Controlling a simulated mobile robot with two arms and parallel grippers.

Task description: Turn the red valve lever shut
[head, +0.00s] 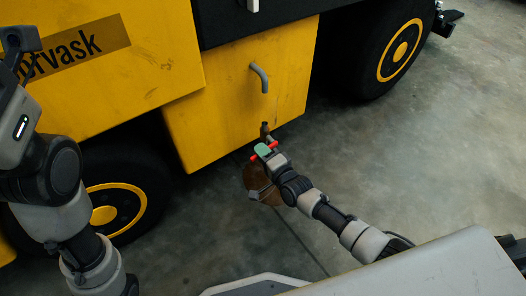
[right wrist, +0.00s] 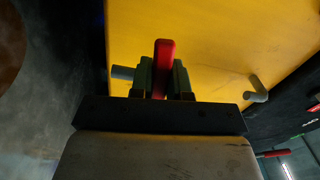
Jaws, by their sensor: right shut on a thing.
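The red valve lever (right wrist: 165,62) stands between the two fingers of my right gripper (right wrist: 160,78) in the right wrist view, with its end reaching past them. In the head view, my right gripper (head: 265,151) is at the valve, low in front of the yellow panel, with red showing on both sides of it. It is shut on the lever. A short pipe (head: 265,129) shows just above it, and a grey stub (right wrist: 122,72) shows beside the fingers. The gripper hides most of the valve body. My left arm is at the left edge; its gripper's jaws cannot be made out.
The yellow machine panel (head: 225,100) has a bent grey pipe (head: 260,77) above the valve. Black wheels with yellow hubs (head: 399,50) stand on either side. A brown round object (head: 254,178) sits below my right gripper. The concrete floor (head: 440,130) at right is clear.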

